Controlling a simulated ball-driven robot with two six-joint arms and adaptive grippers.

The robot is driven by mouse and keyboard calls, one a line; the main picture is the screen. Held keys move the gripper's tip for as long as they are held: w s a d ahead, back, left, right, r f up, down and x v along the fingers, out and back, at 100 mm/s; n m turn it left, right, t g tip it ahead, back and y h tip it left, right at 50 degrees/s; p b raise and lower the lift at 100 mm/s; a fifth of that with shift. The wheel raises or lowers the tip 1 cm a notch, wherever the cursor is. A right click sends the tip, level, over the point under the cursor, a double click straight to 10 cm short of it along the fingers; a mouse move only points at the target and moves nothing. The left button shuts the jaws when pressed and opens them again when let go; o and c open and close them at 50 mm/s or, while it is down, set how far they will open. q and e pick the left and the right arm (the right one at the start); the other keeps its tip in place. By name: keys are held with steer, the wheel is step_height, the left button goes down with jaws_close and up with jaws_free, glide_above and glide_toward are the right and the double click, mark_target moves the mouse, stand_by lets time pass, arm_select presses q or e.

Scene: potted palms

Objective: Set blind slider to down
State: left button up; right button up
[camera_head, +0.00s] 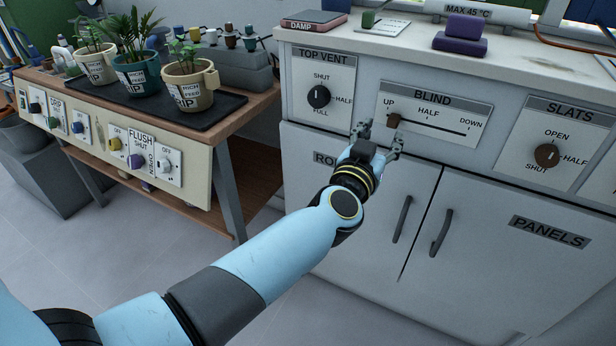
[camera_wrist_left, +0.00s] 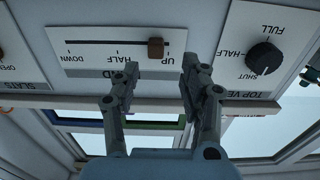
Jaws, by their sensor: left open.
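The blind panel (camera_head: 433,97) is on the white cabinet front, with a slot marked UP, HALF and DOWN. Its brown slider knob (camera_head: 394,120) sits at the UP end. The same knob shows in the left wrist view (camera_wrist_left: 155,47), where the panel is upside down. My left gripper (camera_head: 378,133) is open in front of the panel, by the UP end. In the left wrist view its two fingers (camera_wrist_left: 157,85) are apart, with the knob beyond their tips, roughly between them. I see no contact with the knob. My right gripper is not in view.
The top vent dial (camera_head: 318,96) is left of the blind panel and the slats dial (camera_head: 547,155) is right of it. Cabinet door handles (camera_head: 441,233) stick out below. Potted palms (camera_head: 135,68) stand on a bench at left. The cabinet front along the slot is clear.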

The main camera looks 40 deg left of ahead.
arm_select(q)
steer(key=s+a+f+m+g+p, duration=0.1)
steer(key=s+a+f+p, duration=0.1)
steer(key=s, duration=0.4)
steer(key=s+a+f+m+g+h+p, duration=0.1)
steer(key=s+a+f+p, duration=0.1)
steer(key=s+a+f, duration=0.2)
steer(key=shift+s+a+f+m+h, duration=0.35)
steer(key=shift+s+f, duration=0.55)
steer(key=shift+f, duration=0.65)
steer(key=shift+d, duration=0.15)
steer(key=n+t+y+b, duration=0.2)
steer(key=n+b, duration=0.1)
steer(key=b, duration=0.3)
glide_toward(392, 123)
steer(key=b+x, duration=0.1)
steer(key=x, duration=0.8)
